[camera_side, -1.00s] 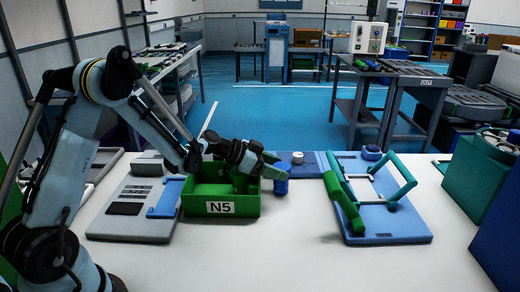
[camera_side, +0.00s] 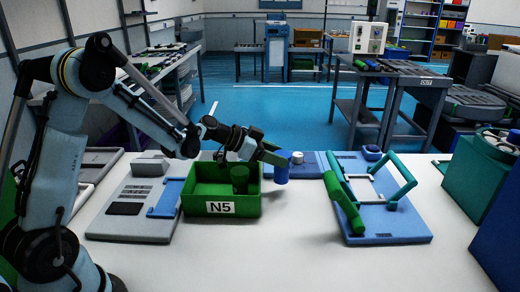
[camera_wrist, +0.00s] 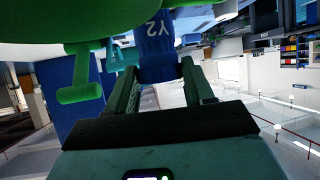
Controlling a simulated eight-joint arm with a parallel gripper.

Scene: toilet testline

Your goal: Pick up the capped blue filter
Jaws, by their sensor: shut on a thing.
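The blue filter (camera_side: 281,172) is a short blue cylinder, held to the right of and above the green bin marked N5 (camera_side: 207,209). My gripper (camera_side: 279,160) is shut on it, its fingers at the cylinder's upper part. In the wrist view, the filter (camera_wrist: 155,48) lies between the two dark green fingers (camera_wrist: 160,75) and carries the white marking Y2. I cannot make out a separate cap on it.
A green cylinder (camera_side: 240,178) stands in the bin. A blue board with a green-handled frame (camera_side: 385,223) lies to the right. A grey panel (camera_side: 130,225) lies left of the bin. A small white-topped jar (camera_side: 297,157) stands behind. The front table is clear.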

